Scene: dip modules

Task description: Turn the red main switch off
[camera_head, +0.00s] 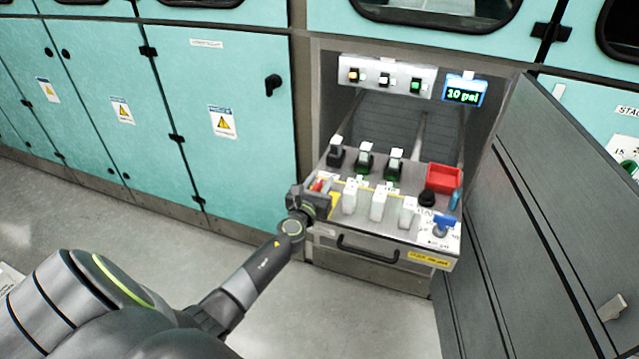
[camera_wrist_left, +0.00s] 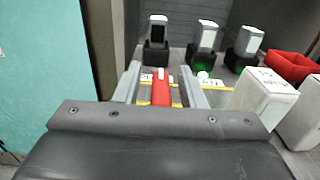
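The red main switch (camera_head: 317,185) is at the front left corner of the pulled-out drawer panel (camera_head: 334,232). In the left wrist view the red switch handle (camera_wrist_left: 160,90) stands between the two fingers of my left gripper (camera_wrist_left: 161,72), with a small gap on each side. In the head view my left gripper (camera_head: 322,190) is at the panel's left front corner and hides part of the switch. Whether a finger touches the switch is hard to tell. My right gripper is not in view.
White modules (camera_head: 378,205) stand right of my left gripper, and black sockets with modules (camera_head: 364,163) stand behind. A display (camera_head: 464,91) reads 10 psi. An open grey door (camera_head: 560,200) bounds the right.

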